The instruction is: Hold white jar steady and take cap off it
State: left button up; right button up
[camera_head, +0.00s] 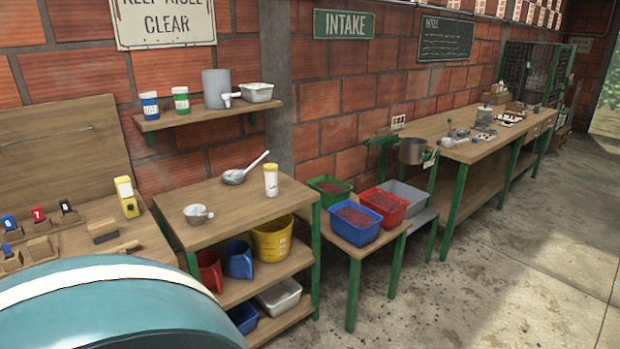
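A white jar (271,184) with a pale yellow top stands upright near the right end of the wooden table (217,204). The top appears to be on the jar. Two smaller containers, one with a blue band (149,105) and one with a green band (181,100), stand on the wall shelf. Neither of my grippers is in view, and nothing touches the white jar.
A ladle (246,170) lies left of the jar and a small metal cup (197,214) sits farther left. A yellow bucket (272,240) stands on the shelf below. A large teal rounded body (110,310) fills the lower left. Concrete floor (500,280) is open at right.

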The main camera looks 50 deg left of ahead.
aim_at(270, 177)
jog(key=i+j+u, duration=0.1)
jog(key=i+u, duration=0.6)
jog(key=u, duration=0.15)
jog(key=i+l+u, duration=0.15)
jog(key=i+u, duration=0.3)
jog(key=k, duration=0.1)
